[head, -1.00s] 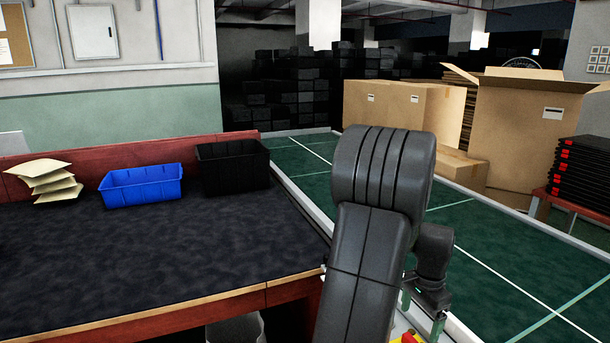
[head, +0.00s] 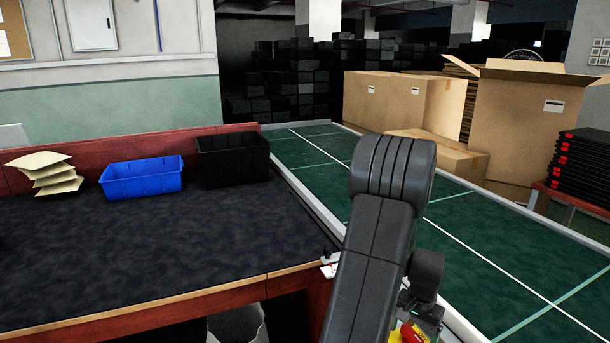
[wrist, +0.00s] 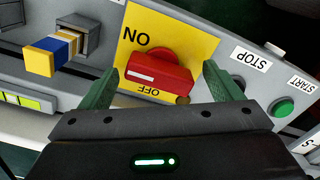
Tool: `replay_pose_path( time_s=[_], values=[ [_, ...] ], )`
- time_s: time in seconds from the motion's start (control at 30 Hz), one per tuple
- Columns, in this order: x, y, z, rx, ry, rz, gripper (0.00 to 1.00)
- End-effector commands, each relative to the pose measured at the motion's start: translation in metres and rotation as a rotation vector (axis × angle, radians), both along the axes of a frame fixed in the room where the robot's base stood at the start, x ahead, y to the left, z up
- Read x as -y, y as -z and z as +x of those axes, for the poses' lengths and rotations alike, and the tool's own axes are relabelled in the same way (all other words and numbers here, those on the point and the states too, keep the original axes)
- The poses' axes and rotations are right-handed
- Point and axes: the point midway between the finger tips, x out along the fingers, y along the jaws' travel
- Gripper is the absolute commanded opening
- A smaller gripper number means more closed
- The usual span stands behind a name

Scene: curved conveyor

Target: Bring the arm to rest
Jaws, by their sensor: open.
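My arm (head: 375,245) is bent, with its dark elbow raised over the near edge of the green conveyor. My gripper (wrist: 160,85) is open in the wrist view, its two green fingers apart on either side of a red rotary switch (wrist: 158,75). Whether the fingers touch the switch I cannot tell. In the head view the red switch (head: 412,333) shows at the bottom edge, and my gripper is mostly hidden by the arm.
A dark-topped table (head: 130,260) holds a blue bin (head: 142,182), a black bin (head: 233,158) and stacked envelopes (head: 45,175). Cardboard boxes (head: 520,125) stand beyond the conveyor (head: 310,160).

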Motion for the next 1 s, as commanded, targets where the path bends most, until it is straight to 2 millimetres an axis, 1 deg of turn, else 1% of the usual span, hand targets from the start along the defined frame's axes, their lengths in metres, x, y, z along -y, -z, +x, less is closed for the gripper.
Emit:
replay_pose_path(
  time_s=[1.0],
  values=[
    [-0.0002,-0.0017,-0.0004,-0.002,-0.831,0.001,0.85]
  ],
)
